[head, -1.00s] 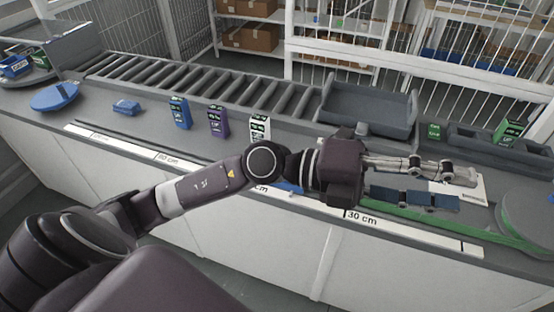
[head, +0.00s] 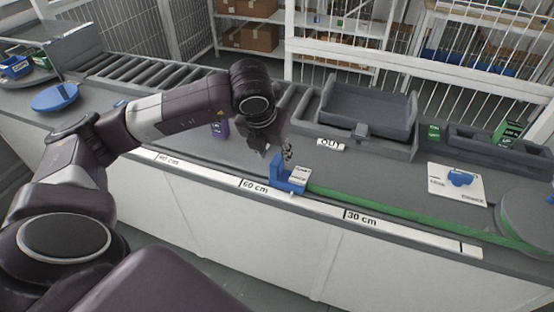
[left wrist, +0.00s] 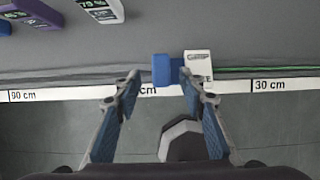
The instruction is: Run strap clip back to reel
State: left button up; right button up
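The strap clip (head: 280,178) is a blue block with a pale labelled face, beside the white scale near its 60 cm mark. It also shows in the left wrist view (left wrist: 162,70). The green strap (head: 400,213) runs right from it along the counter to the round grey-green reel (head: 530,215) at the right edge. My left gripper (head: 284,156) is above the clip, pointing down. In the left wrist view its fingers (left wrist: 160,77) are apart, with the blue part of the clip showing between and beyond the tips. My right gripper is not in view.
A white card (head: 440,184) with a blue piece (head: 460,179) lies near the reel. A grey tray (head: 368,108) stands behind an OUT sign (head: 330,144). A purple box (head: 219,128) stands left of my gripper. A roller conveyor (head: 170,82) lies behind.

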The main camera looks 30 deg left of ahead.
aim_at(277, 160)
pick_arm(q)
jog(key=shift+p+x, duration=0.5)
jog(key=shift+x, duration=2.25)
jog(key=shift+d, duration=0.1)
grip_shut()
